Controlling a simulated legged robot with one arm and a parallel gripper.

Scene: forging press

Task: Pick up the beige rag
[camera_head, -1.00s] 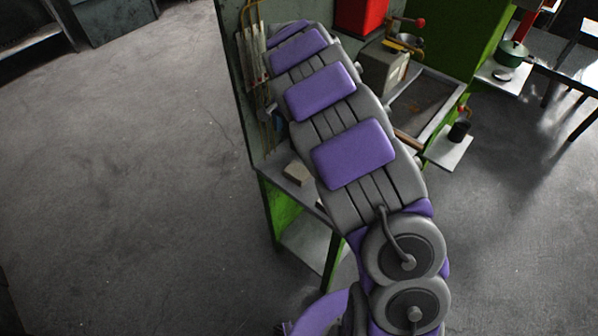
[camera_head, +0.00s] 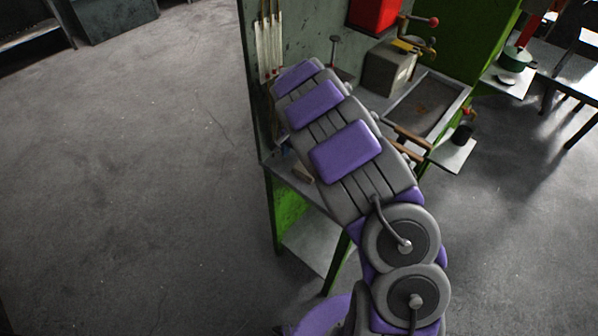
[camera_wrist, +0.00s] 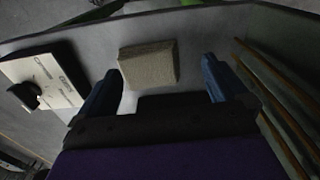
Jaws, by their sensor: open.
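The beige rag (camera_wrist: 148,64) is a folded, block-shaped piece lying on the grey tabletop (camera_wrist: 205,30) in the wrist view. My gripper (camera_wrist: 160,84) is open, with one blue finger to the left of the rag and one to the right. The rag lies ahead of and between the finger lines, nearer the left finger, with nothing gripped. In the head view a small part of the rag (camera_head: 303,174) shows at the left edge of my arm.
A pale panel with a black knob (camera_wrist: 42,82) lies left of the gripper. In the head view, a grey vise-like block (camera_head: 388,70), a red box (camera_head: 374,14) and a tray (camera_head: 425,104) stand beyond my arm.

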